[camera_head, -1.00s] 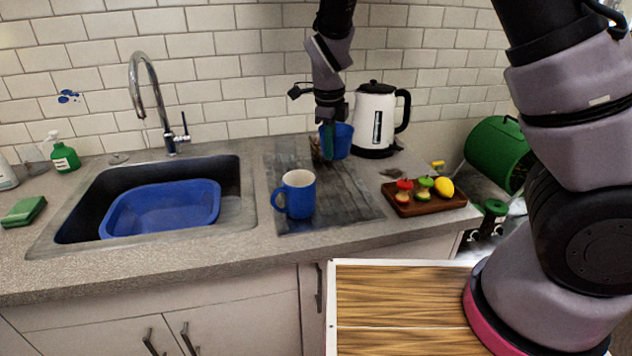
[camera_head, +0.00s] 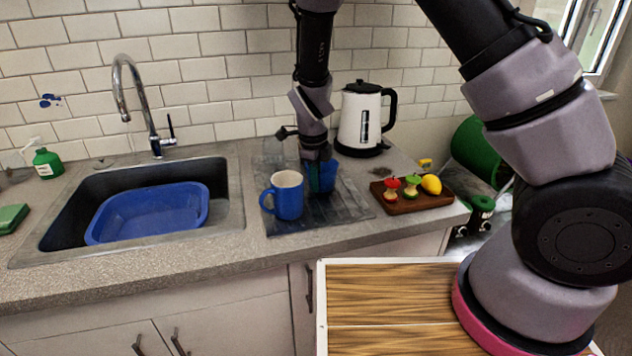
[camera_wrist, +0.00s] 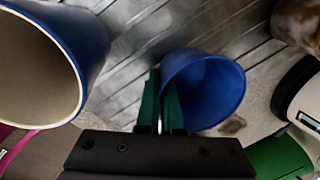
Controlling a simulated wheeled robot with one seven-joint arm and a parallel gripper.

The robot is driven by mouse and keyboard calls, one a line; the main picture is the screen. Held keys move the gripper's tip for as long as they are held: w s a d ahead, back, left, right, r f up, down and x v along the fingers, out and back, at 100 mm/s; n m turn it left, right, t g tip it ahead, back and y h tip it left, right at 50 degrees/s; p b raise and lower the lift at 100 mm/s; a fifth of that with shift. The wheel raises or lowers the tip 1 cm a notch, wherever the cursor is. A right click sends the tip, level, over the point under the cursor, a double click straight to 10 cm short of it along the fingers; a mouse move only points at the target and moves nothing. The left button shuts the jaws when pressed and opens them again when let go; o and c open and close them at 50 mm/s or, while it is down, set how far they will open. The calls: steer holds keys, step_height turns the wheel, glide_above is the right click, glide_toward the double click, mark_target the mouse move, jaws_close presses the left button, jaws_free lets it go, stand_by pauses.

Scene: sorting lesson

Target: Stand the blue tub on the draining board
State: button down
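The blue tub (camera_head: 327,175) is a small cup-shaped vessel over the middle right of the grey ridged draining board (camera_head: 345,211). In the wrist view the tub (camera_wrist: 222,88) shows its open mouth towards the camera. My gripper (camera_head: 314,180) has green fingers close together at its left rim, one outside and one inside the mouth, pinching the wall; the fingers also show in the wrist view (camera_wrist: 160,100). The tub looks roughly upright and low over the board. I cannot tell whether its base touches the board.
A blue mug (camera_head: 288,196) stands on the board just left of the tub. A blue basin (camera_head: 150,215) lies in the sink (camera_head: 228,205). A white kettle (camera_head: 360,120) stands behind, and a brown tray (camera_head: 408,205) with fruit pieces to the right. The board's front right is clear.

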steer(key=c, duration=1.1)
jaws_free()
steer(key=shift+f, duration=0.1)
